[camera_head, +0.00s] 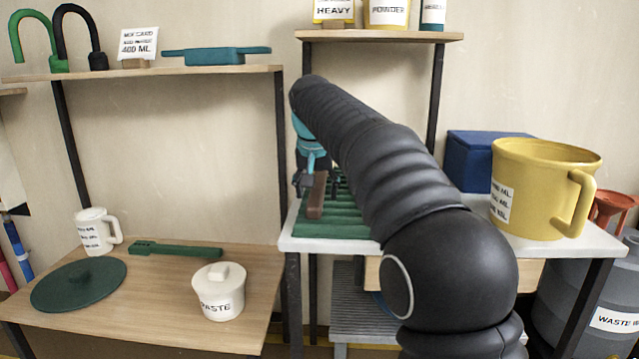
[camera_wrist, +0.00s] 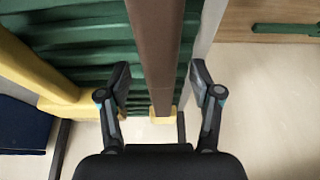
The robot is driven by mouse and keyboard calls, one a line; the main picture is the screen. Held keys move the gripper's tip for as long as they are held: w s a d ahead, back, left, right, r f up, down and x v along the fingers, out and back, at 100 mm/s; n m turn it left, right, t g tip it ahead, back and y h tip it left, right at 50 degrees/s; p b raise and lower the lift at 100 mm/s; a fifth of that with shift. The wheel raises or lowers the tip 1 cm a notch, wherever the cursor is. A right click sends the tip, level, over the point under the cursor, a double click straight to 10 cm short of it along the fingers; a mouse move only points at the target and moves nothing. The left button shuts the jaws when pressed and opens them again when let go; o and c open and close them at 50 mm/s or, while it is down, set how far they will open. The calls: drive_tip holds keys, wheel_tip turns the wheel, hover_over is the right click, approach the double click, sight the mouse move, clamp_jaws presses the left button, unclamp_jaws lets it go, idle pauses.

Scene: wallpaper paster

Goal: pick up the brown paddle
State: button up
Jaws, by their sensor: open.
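The brown paddle (camera_head: 316,198) lies on a green ribbed rack (camera_head: 345,228) on the white table. In the wrist view the paddle (camera_wrist: 155,45) runs as a long brown bar from the top edge down toward my gripper. My gripper (camera_wrist: 160,78) is open, with one finger on each side of the paddle and a visible gap on both sides. In the head view my gripper (camera_head: 318,182) is at the paddle, partly hidden by my arm. I cannot tell the exact height of the fingertips over the paddle.
A yellow pitcher (camera_head: 540,190) and a blue box (camera_head: 480,160) stand on the right of the white table. The wooden table at left holds a white mug (camera_head: 96,235), a green disc (camera_head: 78,284), a green tool (camera_head: 175,249) and a waste jar (camera_head: 218,292). Shelves hang above.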

drive_tip(key=shift+f, duration=0.2)
idle(0.3)
clamp_jaws()
